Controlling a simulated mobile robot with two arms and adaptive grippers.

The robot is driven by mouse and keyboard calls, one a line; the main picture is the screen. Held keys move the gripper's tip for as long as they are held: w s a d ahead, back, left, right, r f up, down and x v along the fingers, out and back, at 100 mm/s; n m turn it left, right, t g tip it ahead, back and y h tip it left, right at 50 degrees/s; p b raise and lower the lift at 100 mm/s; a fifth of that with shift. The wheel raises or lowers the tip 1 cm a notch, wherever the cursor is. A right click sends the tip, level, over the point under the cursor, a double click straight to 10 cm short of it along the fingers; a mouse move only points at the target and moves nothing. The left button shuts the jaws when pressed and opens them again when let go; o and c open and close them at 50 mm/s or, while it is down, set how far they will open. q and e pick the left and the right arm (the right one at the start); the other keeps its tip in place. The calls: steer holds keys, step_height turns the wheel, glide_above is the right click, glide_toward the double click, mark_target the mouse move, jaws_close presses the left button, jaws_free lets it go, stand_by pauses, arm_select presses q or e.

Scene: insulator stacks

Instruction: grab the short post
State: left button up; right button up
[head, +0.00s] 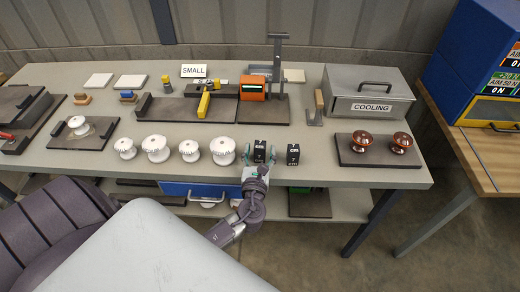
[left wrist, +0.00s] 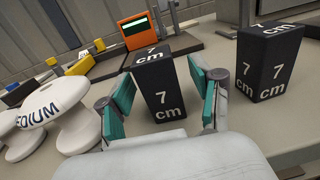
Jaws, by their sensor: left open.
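Two black posts, each marked "7 cm" in white, stand upright near the front edge of the table. The left post (head: 259,151) also shows in the left wrist view (left wrist: 160,88); the right post (head: 293,154) also shows there (left wrist: 270,62). I cannot tell any difference in height between them. My left gripper (head: 258,157) is open, with its teal-padded fingers (left wrist: 162,82) on either side of the left post. Gaps show between the pads and the post. My right gripper is not in view.
White spools (head: 223,151) stand in a row left of the gripper, one marked "MEDIUM" (left wrist: 45,115) close to the left finger. Behind are an orange device (head: 253,88) and a grey "COOLING" box (head: 368,97). Brown insulators (head: 362,141) sit on a dark board at right.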

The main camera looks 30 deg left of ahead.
arm_select(q)
steer(key=shift+w+a, duration=0.15)
steer(key=shift+w, duration=0.15)
jaws_close()
stand_by(0.3)
